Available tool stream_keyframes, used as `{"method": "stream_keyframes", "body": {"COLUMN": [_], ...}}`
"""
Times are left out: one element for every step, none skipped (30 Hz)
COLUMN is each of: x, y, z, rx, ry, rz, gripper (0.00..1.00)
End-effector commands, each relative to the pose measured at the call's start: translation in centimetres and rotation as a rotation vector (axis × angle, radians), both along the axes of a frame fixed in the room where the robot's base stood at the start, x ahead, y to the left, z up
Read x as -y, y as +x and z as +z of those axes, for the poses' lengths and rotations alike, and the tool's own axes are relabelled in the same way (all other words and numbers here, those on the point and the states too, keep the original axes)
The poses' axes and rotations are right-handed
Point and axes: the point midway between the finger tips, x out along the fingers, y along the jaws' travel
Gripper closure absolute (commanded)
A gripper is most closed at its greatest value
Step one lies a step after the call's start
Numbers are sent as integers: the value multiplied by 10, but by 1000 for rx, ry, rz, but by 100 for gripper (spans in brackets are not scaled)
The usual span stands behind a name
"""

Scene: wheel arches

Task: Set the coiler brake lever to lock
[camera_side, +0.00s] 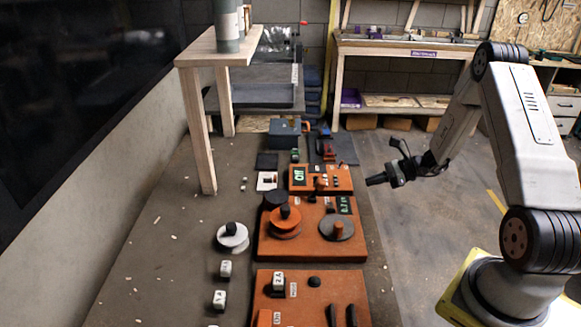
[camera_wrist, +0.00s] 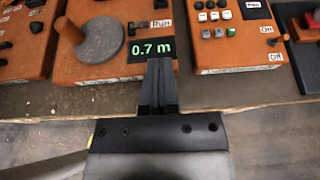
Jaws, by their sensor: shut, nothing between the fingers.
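An orange coiler panel (camera_side: 300,243) carries an orange-knobbed reel, a grey disc with an orange handle and a "0.7 m" display (camera_wrist: 151,49). In the wrist view the grey disc (camera_wrist: 102,42) shows at upper left. A small dark part (camera_wrist: 138,27) stands beside a "Run" label (camera_wrist: 162,23) above the display; it may be the brake lever, but its setting is unclear. My gripper (camera_side: 370,181) is shut and empty, in the air right of the panels. In the wrist view its fingertips (camera_wrist: 159,62) overlap the display's lower edge; nothing shows contact.
Another orange panel (camera_wrist: 236,58) with buttons and On/Off labels lies right of the coiler panel in the wrist view. A front panel (camera_side: 315,284) has black levers. A white reel (camera_side: 232,240) and white blocks (camera_side: 225,268) sit left. Open floor lies right of the bench.

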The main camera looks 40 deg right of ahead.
Motion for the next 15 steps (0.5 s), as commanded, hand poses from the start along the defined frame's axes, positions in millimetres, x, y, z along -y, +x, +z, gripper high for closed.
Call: {"method": "stream_keyframes", "body": {"x": [-5, -8, -12, -15, -18, -22, -25, -28, -32, -35, -38, -42, -45, -48, -52], "y": [5, 7, 11, 14, 17, 21, 24, 27, 31, 34, 37, 41, 44, 47, 51], "z": [-3, -5, -7, -9, -11, -13, -15, -17, -20, -21, -23, -25, -27, -29, -29], "rx": [-1, -2, -2, -1, -2, -1, -1, -1, -2, -2, -2, -2, -2, -1, 0], "ry": [1, 0, 1, 1, 0, 1, 1, 1, 1, 0, 0, 0, 0, 1, 0], "rz": [2, 4, 2, 2, 4, 3, 3, 4, 2, 4, 4, 3, 4, 4, 2], "gripper": [100, 100, 100, 100, 100, 100, 100, 100, 100, 100, 100, 100, 100, 100, 100]}}
